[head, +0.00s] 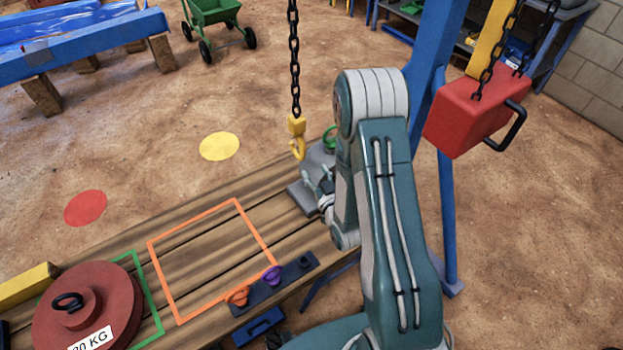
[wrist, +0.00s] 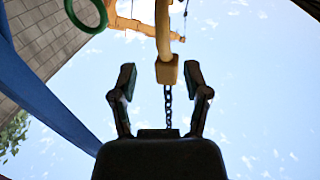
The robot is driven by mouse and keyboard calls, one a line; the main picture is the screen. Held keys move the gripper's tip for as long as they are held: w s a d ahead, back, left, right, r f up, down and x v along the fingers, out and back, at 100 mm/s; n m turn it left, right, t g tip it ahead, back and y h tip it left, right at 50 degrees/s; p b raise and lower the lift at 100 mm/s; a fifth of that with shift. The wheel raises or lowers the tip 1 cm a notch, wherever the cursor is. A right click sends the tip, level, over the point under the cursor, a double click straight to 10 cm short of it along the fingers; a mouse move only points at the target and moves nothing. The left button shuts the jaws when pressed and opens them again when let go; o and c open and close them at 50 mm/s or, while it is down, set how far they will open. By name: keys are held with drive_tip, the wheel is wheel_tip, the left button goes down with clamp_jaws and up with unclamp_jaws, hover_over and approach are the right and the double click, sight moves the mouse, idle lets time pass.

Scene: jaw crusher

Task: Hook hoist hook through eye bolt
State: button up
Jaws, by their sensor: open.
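The yellow hoist hook (head: 298,148) hangs from a dark chain (head: 294,60) just left of a green ring, apparently the eye bolt (head: 329,138), on a grey casting on the wooden bench. My gripper (head: 316,181) is low over the casting, below and slightly right of the hook, partly hidden by my arm. In the wrist view, looking upward, my gripper (wrist: 160,76) is open. The hook's yellow block (wrist: 167,72) appears between its fingertips, without clear contact. The green ring (wrist: 94,22) shows at upper left, apart from the hook.
A red weight (head: 108,318) with a black ring stands on the bench at left. An orange outlined square (head: 163,280) is empty. A dark rack (head: 287,287) holds coloured pieces. A blue post (head: 448,215) and hanging red hoist box (head: 470,115) stand to the right.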

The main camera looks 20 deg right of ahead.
sight(303, 154)
drive_tip(key=w, duration=0.2)
drive_tip(key=w+a, duration=0.1)
drive_tip(key=w, duration=0.2)
drive_tip(key=w+a, duration=0.1)
drive_tip(key=w, duration=0.2)
drive_tip(key=shift+w, duration=0.25)
drive_tip(key=shift+w+d, duration=0.15)
drive_tip(key=shift+d, duration=0.45)
drive_tip(key=c, duration=0.6)
drive_tip(key=shift+a, duration=0.15)
clamp_jaws()
drive_tip(key=shift+a, duration=0.2)
